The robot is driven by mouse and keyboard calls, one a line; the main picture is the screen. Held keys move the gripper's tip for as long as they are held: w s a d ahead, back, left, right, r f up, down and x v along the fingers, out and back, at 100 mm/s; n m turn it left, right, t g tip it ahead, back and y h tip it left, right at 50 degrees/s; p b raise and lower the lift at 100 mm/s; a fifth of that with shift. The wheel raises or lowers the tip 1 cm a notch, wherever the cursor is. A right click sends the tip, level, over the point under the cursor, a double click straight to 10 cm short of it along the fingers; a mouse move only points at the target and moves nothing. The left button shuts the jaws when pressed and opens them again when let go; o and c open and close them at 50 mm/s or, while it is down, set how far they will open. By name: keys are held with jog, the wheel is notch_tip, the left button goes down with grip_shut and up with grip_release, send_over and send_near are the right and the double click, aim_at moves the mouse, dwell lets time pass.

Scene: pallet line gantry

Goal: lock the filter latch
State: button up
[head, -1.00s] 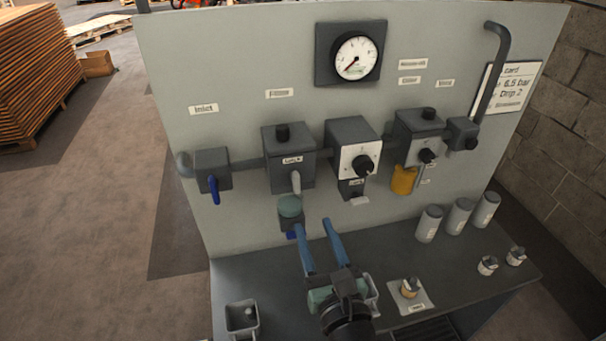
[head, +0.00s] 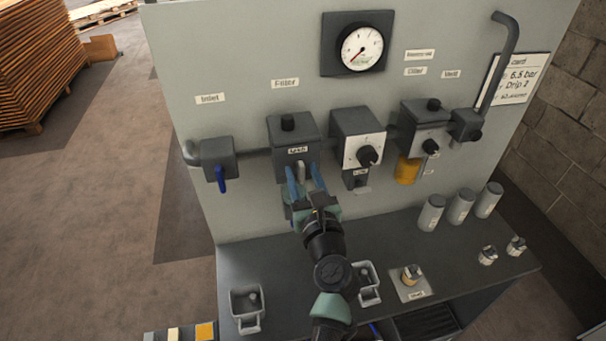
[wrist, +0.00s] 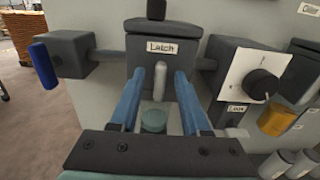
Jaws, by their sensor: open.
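The filter block (head: 291,136) is a dark grey box on the panel, under a "Filter" label. It carries a "Latch" label, and a pale grey latch lever (wrist: 160,82) hangs below that label, pointing down. The lever also shows in the head view (head: 301,171). My gripper (head: 305,173) is open, its two blue fingers on either side of the lever. In the wrist view the gripper (wrist: 157,90) has gaps between the lever and both fingers. A round green bowl top (wrist: 154,120) shows below the lever; in the head view my gripper mostly hides it.
The inlet valve (head: 218,159) with a blue handle is to the left. The regulator box (head: 357,136) with a black knob is close on the right. A gauge (head: 361,48) is above. Cups (head: 431,213) and trays (head: 247,304) stand on the bench.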

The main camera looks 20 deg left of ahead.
grip_shut()
jog(key=shift+n, duration=0.3)
jog(key=n+b, duration=0.2)
jog(key=n, duration=0.2)
jog(key=shift+s+a+f, duration=0.1)
jog(key=shift+f, duration=0.05)
jog(key=n+b, duration=0.2)
jog(key=n, duration=0.2)
jog(key=shift+f+n+b, duration=0.1)
jog(key=shift+n+b, duration=0.25)
jog(key=shift+n, duration=0.05)
jog(key=n+b, duration=0.3)
jog(key=n, duration=0.2)
jog(key=shift+a+f, duration=0.1)
jog(key=shift+f, duration=0.05)
jog(key=shift+n+b, duration=1.25)
jog(key=shift+n, duration=0.45)
